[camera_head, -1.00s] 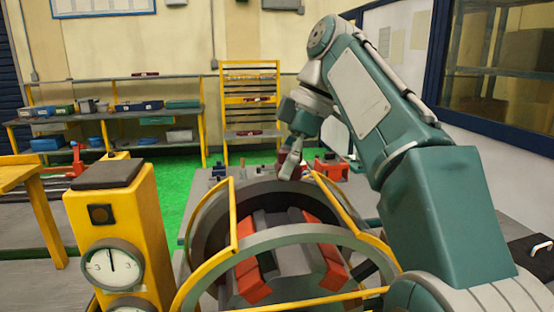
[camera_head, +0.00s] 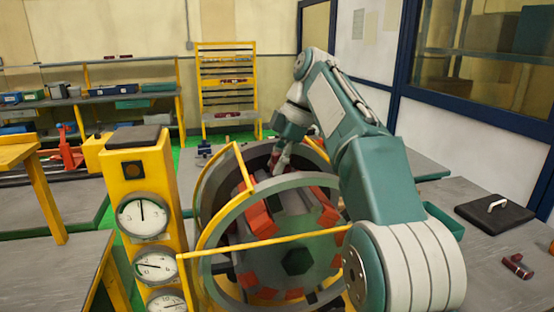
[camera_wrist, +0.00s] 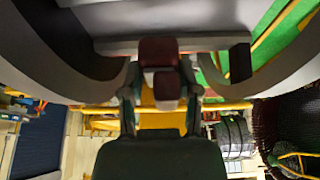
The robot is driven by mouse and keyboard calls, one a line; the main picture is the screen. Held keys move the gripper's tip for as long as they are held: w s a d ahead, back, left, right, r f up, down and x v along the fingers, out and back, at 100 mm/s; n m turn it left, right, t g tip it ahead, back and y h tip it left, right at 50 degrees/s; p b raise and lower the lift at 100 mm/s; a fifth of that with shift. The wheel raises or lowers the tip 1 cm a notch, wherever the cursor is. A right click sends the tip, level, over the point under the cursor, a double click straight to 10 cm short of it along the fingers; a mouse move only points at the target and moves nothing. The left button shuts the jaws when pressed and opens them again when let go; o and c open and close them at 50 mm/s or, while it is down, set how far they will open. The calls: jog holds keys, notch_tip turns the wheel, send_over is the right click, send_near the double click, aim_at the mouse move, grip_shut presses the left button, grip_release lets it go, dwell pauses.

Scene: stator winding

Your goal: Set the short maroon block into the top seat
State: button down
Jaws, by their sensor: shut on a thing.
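The stator (camera_head: 290,190) is a grey ring with a yellow guard frame and orange-red blocks seated around its inside. My gripper (camera_head: 279,163) is at the upper part of the ring, between the orange-red blocks near the top; its fingertips are small and partly hidden in the head view. In the wrist view my gripper (camera_wrist: 162,95) is shut on the short maroon block (camera_wrist: 158,51), which lies against a grey bar of the stator. I cannot tell whether the block touches the bottom of the top seat.
A yellow post with gauges (camera_head: 142,190) stands close left of the stator. Another maroon piece (camera_head: 516,266) and a dark plate with a handle (camera_head: 495,213) lie on the right table. A yellow rack (camera_head: 228,90) stands behind.

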jog(key=shift+d, duration=0.5)
jog(key=shift+x, duration=0.9)
jog(key=shift+w+d+f, duration=0.1)
jog(key=shift+d+f, duration=0.15)
jog(key=shift+f, duration=0.2)
jog(key=shift+a+f, duration=0.1)
jog(key=shift+f, duration=0.05)
jog(key=shift+c, duration=1.3)
grip_release()
jog(key=shift+f, duration=0.1)
